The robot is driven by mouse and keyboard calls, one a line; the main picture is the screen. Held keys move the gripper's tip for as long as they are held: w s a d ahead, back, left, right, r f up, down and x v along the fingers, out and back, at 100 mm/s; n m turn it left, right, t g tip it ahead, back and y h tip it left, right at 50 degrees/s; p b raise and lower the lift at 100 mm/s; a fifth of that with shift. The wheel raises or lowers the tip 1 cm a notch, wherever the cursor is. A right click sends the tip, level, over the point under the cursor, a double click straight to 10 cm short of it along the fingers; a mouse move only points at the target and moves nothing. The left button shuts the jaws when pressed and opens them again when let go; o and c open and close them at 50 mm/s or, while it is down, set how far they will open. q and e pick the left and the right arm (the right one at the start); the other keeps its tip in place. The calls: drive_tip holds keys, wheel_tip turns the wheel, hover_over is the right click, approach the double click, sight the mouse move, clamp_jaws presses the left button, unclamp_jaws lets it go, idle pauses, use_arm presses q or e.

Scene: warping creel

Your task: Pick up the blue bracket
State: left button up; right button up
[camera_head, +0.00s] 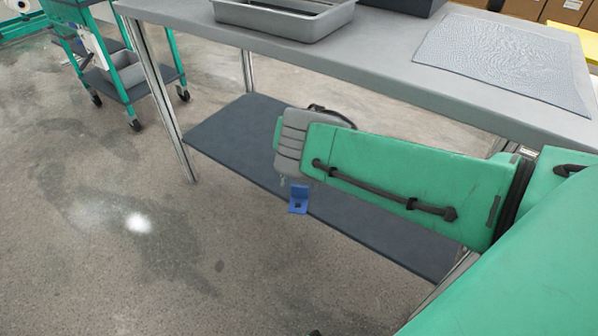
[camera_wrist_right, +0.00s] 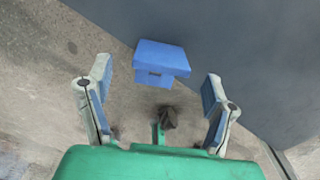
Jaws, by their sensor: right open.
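The blue bracket (camera_head: 298,198) shows in the head view at the front edge of the lower shelf, just below the end of my right arm. In the right wrist view the bracket (camera_wrist_right: 161,60) lies ahead of the gripper, between the lines of its two fingers, overlapping the shelf's edge. My right gripper (camera_wrist_right: 157,76) is open, with one finger to each side and nothing held. I cannot tell how far the bracket is from the fingertips. In the head view my forearm mostly hides this gripper. My left gripper is not in view.
The dark lower shelf (camera_head: 235,140) sits under a grey table (camera_head: 375,60) with metal legs. A grey tray (camera_head: 285,22) and a textured mat (camera_head: 505,60) lie on the tabletop. A green cart (camera_head: 115,85) stands at the back left. The floor in front is clear.

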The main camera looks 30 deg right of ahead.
wheel_tip(320, 180, up, 6)
drive_tip(key=shift+f, duration=0.1)
